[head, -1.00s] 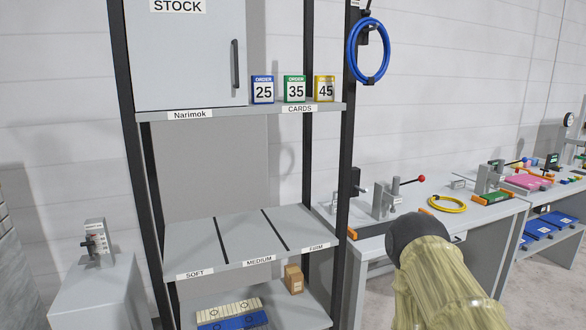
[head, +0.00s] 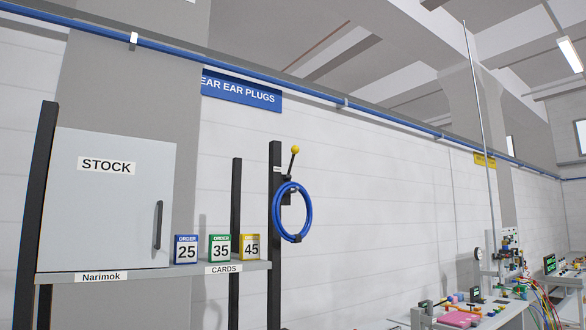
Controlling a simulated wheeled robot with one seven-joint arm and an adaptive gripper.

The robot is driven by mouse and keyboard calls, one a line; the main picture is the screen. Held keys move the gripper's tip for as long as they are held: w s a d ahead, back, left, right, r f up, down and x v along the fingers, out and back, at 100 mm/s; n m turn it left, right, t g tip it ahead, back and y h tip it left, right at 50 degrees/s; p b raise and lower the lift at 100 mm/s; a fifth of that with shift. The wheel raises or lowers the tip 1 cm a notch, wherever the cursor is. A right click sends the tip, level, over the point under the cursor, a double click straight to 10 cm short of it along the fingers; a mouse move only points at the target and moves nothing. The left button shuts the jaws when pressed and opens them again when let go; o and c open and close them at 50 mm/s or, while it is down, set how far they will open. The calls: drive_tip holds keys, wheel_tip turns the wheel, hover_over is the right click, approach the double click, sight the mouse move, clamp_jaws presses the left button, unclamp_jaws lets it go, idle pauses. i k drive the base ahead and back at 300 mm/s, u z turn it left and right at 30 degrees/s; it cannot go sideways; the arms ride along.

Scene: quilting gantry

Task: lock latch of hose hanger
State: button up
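The hose hanger (head: 286,198) is a dark bracket on the black shelf post at the middle of the head view. A coiled blue hose (head: 276,213) hangs on it. A lever with a yellow ball knob (head: 294,150) sticks up from the top of the bracket, leaning slightly right. It looks like the latch handle; whether it is locked I cannot tell. A small white label sits on the post beside it, too small to read. My gripper is not in view.
A shelf rack with a grey STOCK cabinet (head: 105,205) stands left of the hanger. Order cards 25 (head: 186,250), 35 (head: 220,248) and 45 (head: 250,247) stand on its shelf (head: 150,272). Cluttered workbenches are at the lower right.

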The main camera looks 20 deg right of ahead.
sight(295, 149)
drive_tip(key=u, duration=0.05)
drive_tip(key=k, duration=0.5)
drive_tip(key=z, duration=2.15)
drive_tip(key=i, duration=1.15)
drive_tip(key=u, duration=2.15)
